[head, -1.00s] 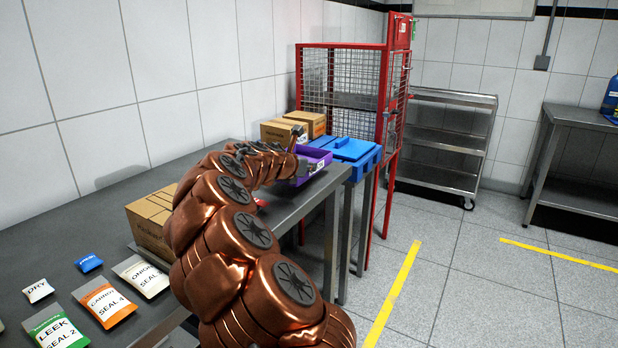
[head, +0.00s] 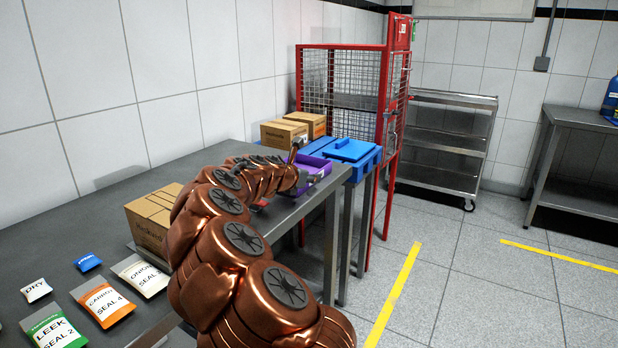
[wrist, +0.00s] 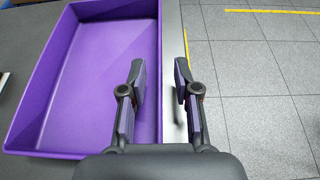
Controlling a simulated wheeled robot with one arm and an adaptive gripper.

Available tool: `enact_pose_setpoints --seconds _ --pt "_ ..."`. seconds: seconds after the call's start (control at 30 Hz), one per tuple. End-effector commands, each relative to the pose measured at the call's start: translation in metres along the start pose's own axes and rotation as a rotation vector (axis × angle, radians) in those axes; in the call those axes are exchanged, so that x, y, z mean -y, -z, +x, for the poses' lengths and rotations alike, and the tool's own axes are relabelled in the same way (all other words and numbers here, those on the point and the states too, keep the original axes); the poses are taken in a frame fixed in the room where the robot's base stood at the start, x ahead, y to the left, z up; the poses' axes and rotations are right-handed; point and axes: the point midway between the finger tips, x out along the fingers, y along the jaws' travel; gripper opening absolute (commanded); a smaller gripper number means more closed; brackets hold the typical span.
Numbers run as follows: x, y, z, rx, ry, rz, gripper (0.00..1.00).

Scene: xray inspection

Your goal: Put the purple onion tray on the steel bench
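The purple tray (head: 318,164) sits at the far right end of the grey metal bench (head: 120,197), beside a blue lidded container. My arm partly hides it in the head view. In the wrist view the tray (wrist: 95,80) fills the left side and looks empty. My gripper (wrist: 160,75) is at the tray's right wall, with one finger inside the tray and the other outside over the bench edge. A gap shows between the fingers and the wall, so the gripper looks open. In the head view my gripper (head: 312,180) is small and partly blurred.
A blue container (head: 345,150) and a red mesh cage (head: 345,85) stand behind the tray. A steel cart (head: 440,135) and another steel bench (head: 585,120) stand across the open floor.

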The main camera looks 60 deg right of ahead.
Motion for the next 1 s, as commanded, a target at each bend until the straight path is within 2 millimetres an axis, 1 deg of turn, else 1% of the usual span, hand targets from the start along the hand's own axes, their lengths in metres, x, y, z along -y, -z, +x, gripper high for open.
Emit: enact_pose_setpoints --seconds 0.27,0.37,0.57,1.0 --pt "0.000 -0.002 -0.001 0.000 0.000 0.000 0.31" --pt "-0.001 -0.003 -0.006 0.000 -0.001 -0.001 0.31" --pt "0.000 -0.003 -0.026 -0.001 0.000 -0.001 0.31" --pt "-0.001 -0.003 -0.086 0.000 -0.001 -0.001 0.31"
